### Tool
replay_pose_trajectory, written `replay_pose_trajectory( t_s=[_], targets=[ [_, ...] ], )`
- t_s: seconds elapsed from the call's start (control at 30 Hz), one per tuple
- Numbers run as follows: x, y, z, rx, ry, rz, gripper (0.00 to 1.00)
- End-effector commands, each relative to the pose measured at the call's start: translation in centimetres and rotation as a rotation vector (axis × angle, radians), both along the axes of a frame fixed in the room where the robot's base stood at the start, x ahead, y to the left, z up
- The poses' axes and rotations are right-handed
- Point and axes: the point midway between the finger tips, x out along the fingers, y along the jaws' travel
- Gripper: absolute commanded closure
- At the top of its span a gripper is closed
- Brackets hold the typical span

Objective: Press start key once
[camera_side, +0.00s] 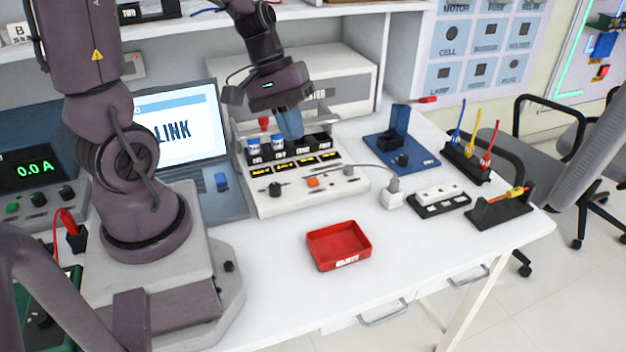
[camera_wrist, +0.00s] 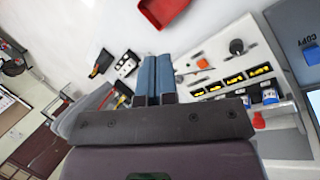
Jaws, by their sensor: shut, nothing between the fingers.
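The white tester (camera_side: 330,200) stands on the table with a sloped front panel. An orange key (camera_side: 317,182) sits on that panel between a black knob (camera_side: 274,189) and a grey knob (camera_side: 348,170); its label cannot be read, so I cannot confirm it is the start key. The wrist view also shows the orange key (camera_wrist: 203,63), right of my fingers. My gripper (camera_side: 295,136) is shut and empty, its blue fingers pointing down over the black sockets behind the panel's displays. In the wrist view the gripper (camera_wrist: 157,58) has its two fingers together.
Blue-capped cells (camera_side: 252,146) stand in the tester's left sockets, close to my fingers. A red tray (camera_side: 338,246) lies in front. A white plug (camera_side: 392,196) with a cable and a blue stand (camera_side: 400,150) are to the right.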

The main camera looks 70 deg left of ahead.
Motion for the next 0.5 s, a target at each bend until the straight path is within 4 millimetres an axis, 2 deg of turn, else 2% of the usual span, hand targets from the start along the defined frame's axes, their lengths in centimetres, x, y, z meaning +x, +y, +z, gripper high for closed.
replay_pose_trajectory(
  t_s=[0.03,0.3,0.4,0.5],
  targets=[
    [0.5,0.8,-1.3,-0.065,0.016,0.094,1.00],
    [3.7,5.7,-6.9,-0.357,0.007,0.624,1.00],
    [4.8,7.5,-8.4,-0.418,-0.020,0.786,1.00],
    [5.9,8.6,-8.9,-0.447,-0.055,0.888,1.00]
  ],
)
